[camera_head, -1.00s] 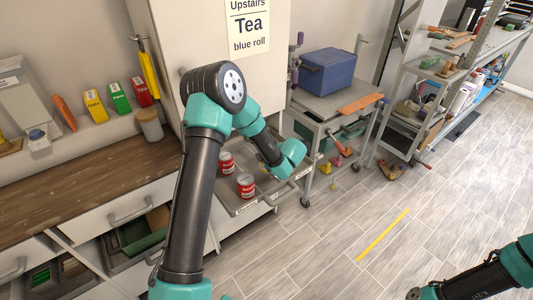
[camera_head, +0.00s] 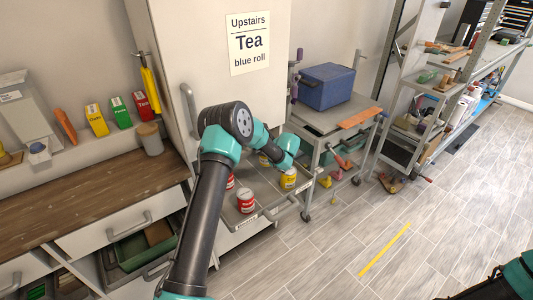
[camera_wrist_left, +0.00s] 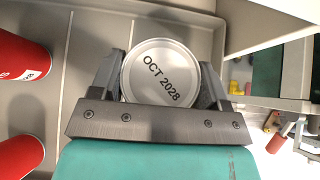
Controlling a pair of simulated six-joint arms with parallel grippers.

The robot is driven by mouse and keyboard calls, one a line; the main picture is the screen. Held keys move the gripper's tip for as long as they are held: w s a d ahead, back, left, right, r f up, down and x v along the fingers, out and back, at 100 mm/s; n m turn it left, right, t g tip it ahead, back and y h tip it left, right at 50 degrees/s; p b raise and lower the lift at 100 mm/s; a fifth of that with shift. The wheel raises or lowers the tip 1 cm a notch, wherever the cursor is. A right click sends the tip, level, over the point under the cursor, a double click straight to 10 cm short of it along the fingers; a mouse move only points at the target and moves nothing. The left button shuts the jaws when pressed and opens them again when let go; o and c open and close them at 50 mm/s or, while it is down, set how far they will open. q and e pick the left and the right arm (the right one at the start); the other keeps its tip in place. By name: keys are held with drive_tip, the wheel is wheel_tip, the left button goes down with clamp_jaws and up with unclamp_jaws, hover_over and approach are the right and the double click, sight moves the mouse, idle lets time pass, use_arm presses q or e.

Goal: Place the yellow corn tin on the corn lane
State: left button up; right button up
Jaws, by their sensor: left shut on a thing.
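The yellow tin (camera_head: 289,179) is at the right side of the pull-out tray (camera_head: 262,214) in the head view. Its silver lid, marked OCT 2028, shows between my left fingers in the left wrist view (camera_wrist_left: 160,72). My left gripper (camera_wrist_left: 160,82) is shut on it from above. Its base is hidden in the wrist view, so I cannot tell surely whether it touches the tray. Two red tins (camera_head: 245,201) (camera_head: 230,181) stand to its left, past a raised divider (camera_wrist_left: 62,75). My right gripper is out of view; only part of that arm shows at bottom right.
A tall white cabinet (camera_head: 205,70) stands behind the tray. A metal cart (camera_head: 345,118) with a blue box (camera_head: 326,86) is close on the right. A wooden counter (camera_head: 90,190) lies left.

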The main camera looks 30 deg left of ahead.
use_arm(q)
drive_tip(key=shift+w+a, duration=0.45)
drive_tip(key=shift+w, duration=0.35)
drive_tip(key=shift+f, duration=1.75)
drive_tip(key=shift+f, duration=0.15)
drive_tip(key=o, duration=1.3)
